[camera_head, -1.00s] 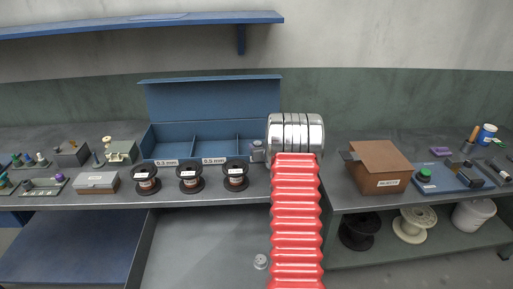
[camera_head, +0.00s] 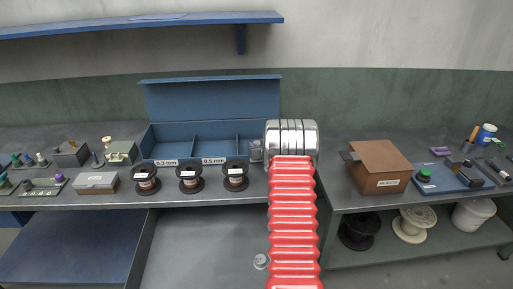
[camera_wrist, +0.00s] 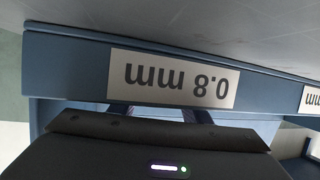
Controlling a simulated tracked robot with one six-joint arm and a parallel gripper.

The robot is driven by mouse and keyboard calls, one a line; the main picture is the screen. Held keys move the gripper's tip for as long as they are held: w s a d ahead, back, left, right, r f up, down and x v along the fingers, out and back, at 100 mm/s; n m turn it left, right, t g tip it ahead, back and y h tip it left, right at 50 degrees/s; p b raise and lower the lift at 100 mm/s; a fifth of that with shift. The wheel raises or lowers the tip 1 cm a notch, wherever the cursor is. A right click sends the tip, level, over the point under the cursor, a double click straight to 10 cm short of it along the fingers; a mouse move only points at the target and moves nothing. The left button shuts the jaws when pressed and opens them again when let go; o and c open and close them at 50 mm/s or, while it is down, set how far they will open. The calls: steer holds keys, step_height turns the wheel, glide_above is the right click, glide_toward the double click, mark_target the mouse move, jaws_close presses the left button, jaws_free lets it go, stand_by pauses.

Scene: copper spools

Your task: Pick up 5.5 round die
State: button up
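I cannot pick out a die marked 5.5 in either view. In the wrist view, the dark body of my gripper (camera_wrist: 160,150) fills the bottom, close to the blue box front (camera_wrist: 75,70). An upside-down 0.8 mm label (camera_wrist: 173,80) is on that front. The fingertips are mostly hidden there, so I cannot tell their opening or whether they hold anything. In the head view my red arm and its silver joint hide the gripper and the right end of the blue box (camera_head: 210,98).
Small tools and holders crowd the far left bench. A brown box (camera_head: 379,167) and a blue tray (camera_head: 447,179) stand on the right bench. A shelf (camera_head: 140,24) hangs above.

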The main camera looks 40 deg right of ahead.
jaws_close()
stand_by(0.3)
steer(key=shift+r, duration=0.1)
step_height(320, 180, up, 10)
stand_by(0.6)
stand_by(0.4)
